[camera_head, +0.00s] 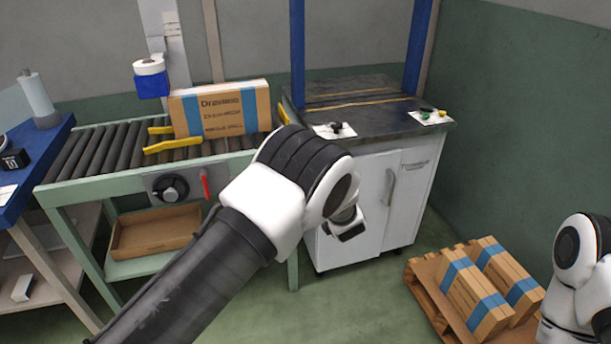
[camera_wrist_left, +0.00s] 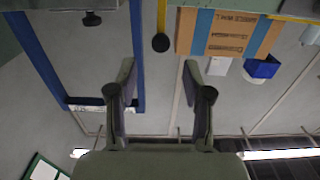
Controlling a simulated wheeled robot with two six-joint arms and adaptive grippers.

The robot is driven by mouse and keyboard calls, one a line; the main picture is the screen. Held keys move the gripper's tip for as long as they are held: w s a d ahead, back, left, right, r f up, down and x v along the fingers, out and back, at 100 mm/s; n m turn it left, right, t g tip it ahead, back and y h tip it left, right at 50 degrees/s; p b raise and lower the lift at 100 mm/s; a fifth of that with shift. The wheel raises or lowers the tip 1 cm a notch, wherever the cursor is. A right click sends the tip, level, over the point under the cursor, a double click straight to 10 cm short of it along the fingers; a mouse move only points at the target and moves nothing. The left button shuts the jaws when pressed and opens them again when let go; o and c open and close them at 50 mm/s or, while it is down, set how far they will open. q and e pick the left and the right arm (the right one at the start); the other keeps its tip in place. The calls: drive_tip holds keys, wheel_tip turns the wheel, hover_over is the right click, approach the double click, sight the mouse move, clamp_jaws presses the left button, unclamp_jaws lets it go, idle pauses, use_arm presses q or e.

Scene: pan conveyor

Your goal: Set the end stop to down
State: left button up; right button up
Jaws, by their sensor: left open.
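A yellow bar ending in a black ball knob (camera_wrist_left: 161,43), which looks like the end stop's lever, shows in the left wrist view. That view is upside down, so the knob points up. My left gripper (camera_wrist_left: 160,75) is open and empty, its fingertips on either side of the line to the knob; they look apart from it. In the head view my left arm hides the gripper's fingers and most of the conveyor's right end. A short yellow part (camera_head: 284,112) shows there, beside the box. My right gripper is out of view; only its arm shows.
A cardboard box (camera_head: 220,110) with blue bands stands on the roller conveyor (camera_head: 95,150) between yellow guides. A black dial (camera_head: 170,188) and red handle (camera_head: 206,185) are on its front. A dark-topped cabinet (camera_head: 375,118) stands right, and a pallet (camera_head: 428,297) with boxes below.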

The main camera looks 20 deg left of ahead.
use_arm(q)
drive_tip(key=x, duration=0.7)
drive_tip(key=shift+w+a+f+b, duration=0.2)
drive_tip(key=shift+f+b, duration=0.05)
drive_tip(key=shift+b, duration=0.05)
drive_tip(key=shift+w+a+r, duration=0.1)
drive_tip(key=shift+w+r, duration=0.05)
drive_tip(key=shift+w, duration=0.05)
clamp_jaws()
